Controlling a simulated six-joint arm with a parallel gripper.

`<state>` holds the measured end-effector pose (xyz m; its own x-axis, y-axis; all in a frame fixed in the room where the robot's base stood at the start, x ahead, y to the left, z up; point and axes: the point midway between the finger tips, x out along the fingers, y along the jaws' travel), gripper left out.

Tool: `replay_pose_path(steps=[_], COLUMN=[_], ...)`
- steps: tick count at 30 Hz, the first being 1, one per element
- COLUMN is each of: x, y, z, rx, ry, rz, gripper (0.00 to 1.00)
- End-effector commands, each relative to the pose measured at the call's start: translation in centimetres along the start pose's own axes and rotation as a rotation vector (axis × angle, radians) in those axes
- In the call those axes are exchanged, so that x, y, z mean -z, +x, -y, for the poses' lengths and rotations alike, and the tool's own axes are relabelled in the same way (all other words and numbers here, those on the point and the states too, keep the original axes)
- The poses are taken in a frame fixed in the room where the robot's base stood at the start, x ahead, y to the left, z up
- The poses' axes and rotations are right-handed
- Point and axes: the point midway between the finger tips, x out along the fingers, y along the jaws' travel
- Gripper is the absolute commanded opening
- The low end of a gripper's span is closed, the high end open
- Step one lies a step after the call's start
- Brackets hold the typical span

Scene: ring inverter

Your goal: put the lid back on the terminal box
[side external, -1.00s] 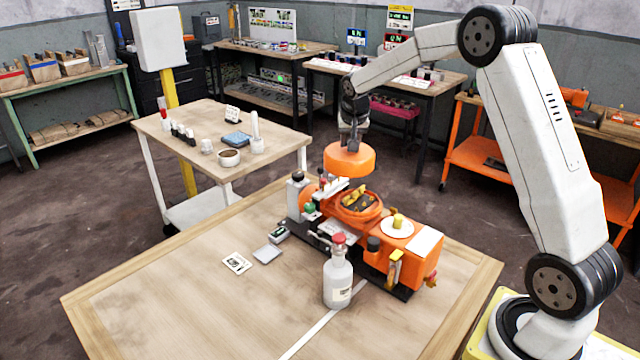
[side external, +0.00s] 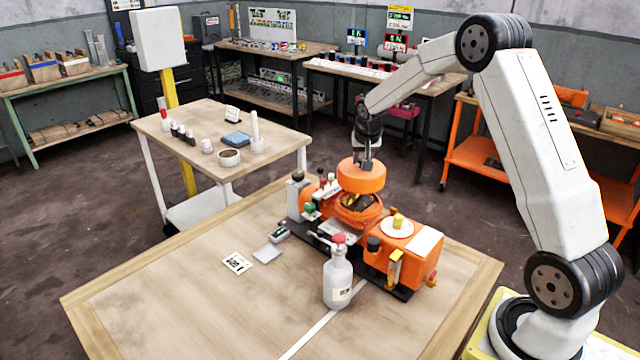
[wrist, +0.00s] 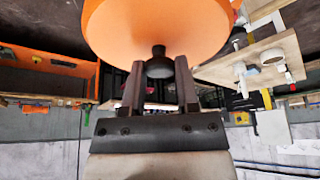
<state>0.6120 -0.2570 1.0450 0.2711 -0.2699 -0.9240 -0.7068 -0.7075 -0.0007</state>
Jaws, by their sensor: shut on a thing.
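The orange round lid (side external: 361,176) hangs just above the open terminal box (side external: 357,208) on the orange machine. My gripper (side external: 367,160) is shut on the dark knob on top of the lid. In the wrist view my gripper's two fingers (wrist: 160,75) stand either side of the black knob (wrist: 159,64), with the lid (wrist: 155,25) beyond it. The lid looks about level. A gap shows between the lid and the near rim of the box, where yellow and dark parts are visible inside. The lid hides the far rim.
A white bottle with a red cap (side external: 338,275) stands in front of the machine. A white plate with a yellow piece (side external: 397,228) sits on the machine's right part. Flat cards (side external: 237,263) lie on the table to the left. The table's front left is clear.

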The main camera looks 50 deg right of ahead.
Motion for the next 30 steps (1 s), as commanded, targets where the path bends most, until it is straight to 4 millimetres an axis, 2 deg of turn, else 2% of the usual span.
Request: replay_pose_path(steps=[30], x=[-2.2], y=[5.4], z=[0.0], rx=[0.000], ry=[-0.001], rz=[0.000], gripper=[0.00])
